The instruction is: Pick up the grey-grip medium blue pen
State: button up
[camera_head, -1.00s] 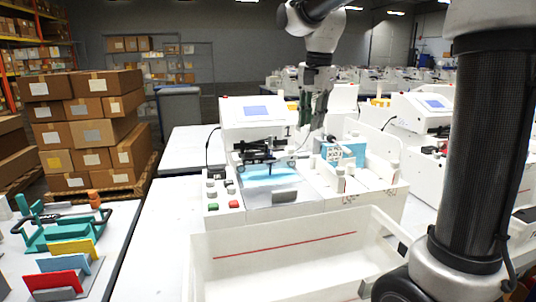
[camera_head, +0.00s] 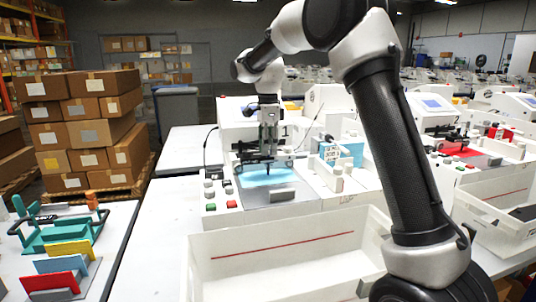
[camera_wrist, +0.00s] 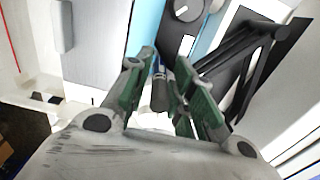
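My gripper (camera_head: 268,140) is over the plotter (camera_head: 252,175), close above its black pen carriage, in the head view. In the wrist view the two green-padded fingers (camera_wrist: 165,62) stand apart. A pen with a grey grip (camera_wrist: 160,92) and a bit of blue shows between them. A narrow gap seems to remain beside the pen, so the fingers look open around it. The carriage's black linkage (camera_wrist: 243,58) lies just right of the fingers. The pen cannot be made out in the head view, and its lower part is hidden.
A blue sheet (camera_head: 268,174) lies on the plotter bed, with a grey block (camera_head: 283,195) at its front. An empty white bin (camera_head: 285,265) stands in front. A side table at left holds a teal stand (camera_head: 62,235) and coloured plates (camera_head: 70,250). More plotters stand at right.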

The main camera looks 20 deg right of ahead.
jog(key=shift+f, duration=0.3)
grip_shut()
